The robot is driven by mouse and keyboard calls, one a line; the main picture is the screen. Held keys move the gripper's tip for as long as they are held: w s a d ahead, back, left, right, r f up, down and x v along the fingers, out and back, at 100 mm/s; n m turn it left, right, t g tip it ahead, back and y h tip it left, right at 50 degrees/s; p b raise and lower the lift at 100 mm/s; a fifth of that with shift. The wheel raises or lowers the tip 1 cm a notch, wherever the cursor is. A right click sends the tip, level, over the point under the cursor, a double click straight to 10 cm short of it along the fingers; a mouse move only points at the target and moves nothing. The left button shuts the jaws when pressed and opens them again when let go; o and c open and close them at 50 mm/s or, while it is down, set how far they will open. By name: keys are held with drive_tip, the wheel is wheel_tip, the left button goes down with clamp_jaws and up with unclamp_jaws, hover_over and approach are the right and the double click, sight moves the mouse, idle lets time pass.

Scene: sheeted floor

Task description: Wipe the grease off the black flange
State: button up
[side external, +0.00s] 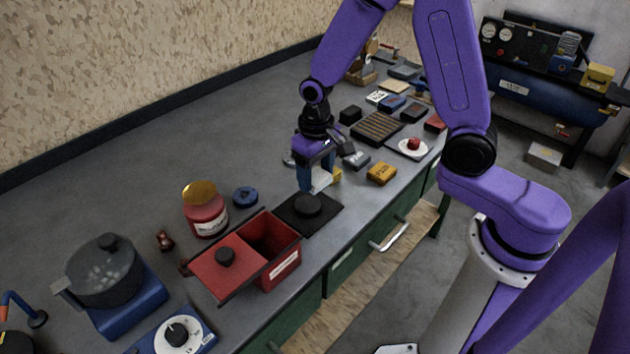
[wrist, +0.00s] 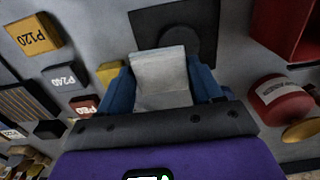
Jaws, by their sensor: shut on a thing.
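The black flange (side external: 308,206) is a round raised disc on a flat black square mat (side external: 331,215) near the bench's front edge. In the wrist view the flange (wrist: 181,40) lies beyond the fingertips, partly hidden by what I hold. I cannot make out grease on it. My gripper (side external: 314,183) has blue fingers and is shut on a white folded cloth or pad (side external: 322,180), which also shows between the fingers in the wrist view (wrist: 160,78). The cloth is just behind and above the flange; I cannot tell whether it touches.
An open red box (side external: 283,267) and a red jar (side external: 206,217) with a yellow lid stand left of the mat. A pot (side external: 103,272) sits further left. Yellow (side external: 381,173) and grey (side external: 357,160) blocks lie right. The bench behind the jar is clear.

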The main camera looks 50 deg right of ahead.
drive_tip(key=shift+r, duration=2.05)
